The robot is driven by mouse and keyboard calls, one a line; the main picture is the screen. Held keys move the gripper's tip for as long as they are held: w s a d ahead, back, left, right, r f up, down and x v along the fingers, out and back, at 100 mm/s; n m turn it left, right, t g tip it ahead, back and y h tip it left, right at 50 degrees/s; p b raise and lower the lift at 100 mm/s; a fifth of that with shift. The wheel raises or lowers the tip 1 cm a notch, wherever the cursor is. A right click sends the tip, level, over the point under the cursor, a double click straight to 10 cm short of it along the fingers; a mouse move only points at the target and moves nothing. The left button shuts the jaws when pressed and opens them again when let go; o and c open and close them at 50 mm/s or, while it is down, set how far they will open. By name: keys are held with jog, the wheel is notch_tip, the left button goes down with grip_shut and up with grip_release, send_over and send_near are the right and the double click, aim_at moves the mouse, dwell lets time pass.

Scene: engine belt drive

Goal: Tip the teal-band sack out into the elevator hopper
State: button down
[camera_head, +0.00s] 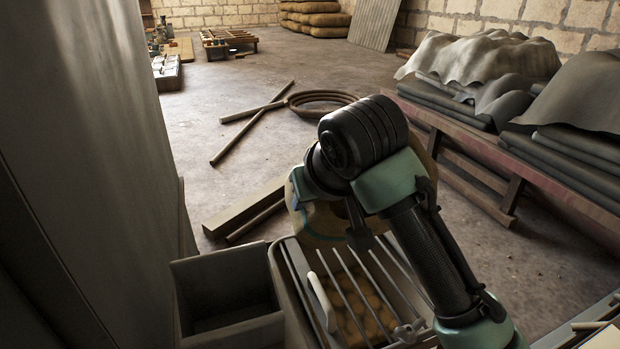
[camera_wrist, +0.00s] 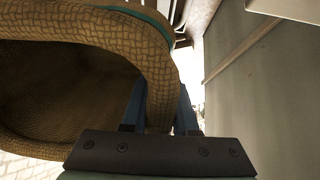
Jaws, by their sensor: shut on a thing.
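The tan woven sack (camera_head: 322,222) with a teal band hangs from my gripper (camera_head: 359,228) in the head view, partly hidden behind my wrist. In the wrist view, the rim of the sack (camera_wrist: 150,60) passes between the two fingers of my gripper (camera_wrist: 160,108), which is shut on it. The sack's mouth is open toward the left, and its inside looks dark; I cannot tell what is in it. Below the sack is a grey box with metal bars across its top (camera_head: 291,290), with tan rounded shapes under the bars. I cannot tell whether it is the elevator hopper.
An open, dark grey bin (camera_head: 228,329) stands left of the barred box, beside a tall grey panel (camera_head: 95,150). Rusty pipes and a coil (camera_head: 320,98) lie on the floor. A bench of draped sheets (camera_head: 485,60) stands at right.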

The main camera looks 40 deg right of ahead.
jog(key=shift+w+r+g+p, duration=0.1)
jog(key=shift+r+g+p, duration=0.55)
jog(key=shift+p, duration=0.55)
jog(key=g+p, duration=0.1)
jog(key=p, duration=0.3)
jog(key=g+y+p, duration=0.1)
jog(key=g+p, duration=0.1)
jog(key=p, duration=0.2)
jog(key=s+g+p, duration=0.1)
jog(key=p, duration=0.3)
jog(key=shift+a+f+g+y, duration=0.15)
jog(key=shift+f+g+y, duration=0.05)
jog(key=shift+g+y, duration=0.15)
jog(key=shift+s+g+p, duration=0.15)
jog(key=shift+g+p, duration=0.15)
jog(key=shift+p, duration=0.45)
jog(key=shift+s+f+g+p, duration=0.1)
jog(key=shift+f+g+p, duration=0.4)
jog(key=shift+g, duration=0.1)
jog(key=shift+s, duration=0.1)
